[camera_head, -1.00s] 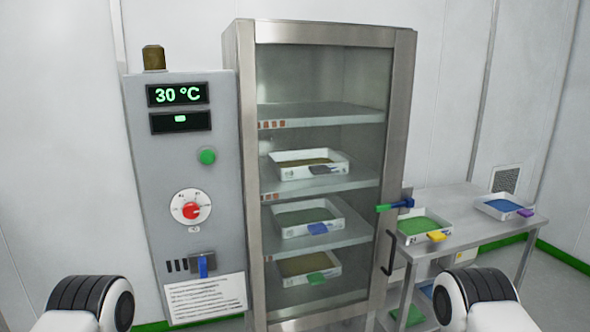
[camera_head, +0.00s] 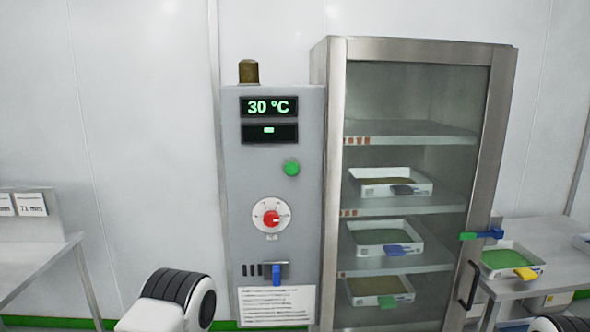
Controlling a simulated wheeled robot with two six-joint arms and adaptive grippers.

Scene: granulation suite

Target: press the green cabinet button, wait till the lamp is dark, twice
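The grey control panel (camera_head: 240,205) stands left of the glass-fronted cabinet (camera_head: 337,120). Its round green button (camera_head: 291,168) sits below two dark displays; the upper display (camera_head: 270,107) reads 30 °C and the lower one (camera_head: 270,133) shows a short green dash. The lamp (camera_head: 248,71) on top of the panel is dull brown and looks dark. Below the button are a red dial knob (camera_head: 271,219) and a blue lever (camera_head: 276,274). Parts of my arms show at the bottom edge, but neither gripper is in view. Nothing touches the button.
The cabinet door is closed, with white trays (camera_head: 390,196) on its shelves and a dark handle (camera_head: 468,286) at right. Another table (camera_head: 35,262) with small signs stands at the left. Space before the panel looks clear.

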